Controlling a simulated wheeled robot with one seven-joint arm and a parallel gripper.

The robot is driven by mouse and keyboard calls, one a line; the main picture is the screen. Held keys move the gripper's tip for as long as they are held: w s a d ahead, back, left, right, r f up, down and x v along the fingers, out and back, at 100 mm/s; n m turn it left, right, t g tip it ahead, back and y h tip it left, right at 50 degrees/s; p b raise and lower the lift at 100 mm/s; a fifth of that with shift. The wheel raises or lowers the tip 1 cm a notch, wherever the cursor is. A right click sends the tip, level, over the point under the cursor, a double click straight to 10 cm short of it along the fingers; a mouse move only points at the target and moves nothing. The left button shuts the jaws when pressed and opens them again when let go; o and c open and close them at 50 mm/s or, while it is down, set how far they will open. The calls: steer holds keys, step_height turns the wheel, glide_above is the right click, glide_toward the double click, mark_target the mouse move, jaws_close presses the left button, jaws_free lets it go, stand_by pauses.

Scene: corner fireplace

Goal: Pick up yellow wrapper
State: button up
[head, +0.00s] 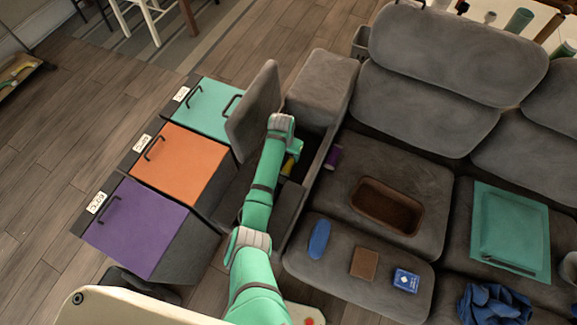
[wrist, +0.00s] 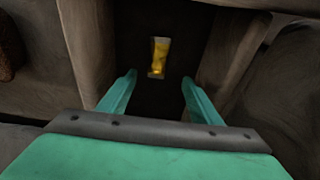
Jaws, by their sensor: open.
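The yellow wrapper (wrist: 159,57) lies at the bottom of a dark, narrow compartment, a small upright rectangle in the wrist view. In the head view a bit of yellow (head: 288,166) shows inside the open armrest compartment (head: 314,161), partly hidden by my arm. My gripper (wrist: 159,77) is open and empty. Its two green fingers point down into the compartment, one on each side of the wrapper in the picture, with the wrapper apart from and beyond the fingertips. In the head view my arm mostly hides the gripper.
Compartment walls (wrist: 224,58) stand close on both sides. The raised grey lid (head: 254,112) is left of my arm. A purple item (head: 333,157) lies at the right rim. Teal, orange (head: 180,163) and purple bins stand left; the sofa bears a brown tray (head: 420,215) and small items.

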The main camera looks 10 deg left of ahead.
glide_above(289, 164)
steer(key=f, duration=0.5)
steer(key=shift+s+a, duration=0.25)
steer(key=shift+s, duration=0.05)
steer(key=shift+d+f, duration=0.2)
steer(key=shift+f, duration=0.35)
step_height(289, 164, down, 3)
steer(key=shift+s+r, duration=0.15)
steer(key=shift+r, duration=0.05)
steer(key=shift+f, duration=0.8)
steer(key=shift+c, duration=0.2)
steer(key=c, duration=1.2)
steer(key=shift+w+d, duration=0.1)
steer(key=shift+w, duration=0.1)
steer(key=shift+o, duration=0.2)
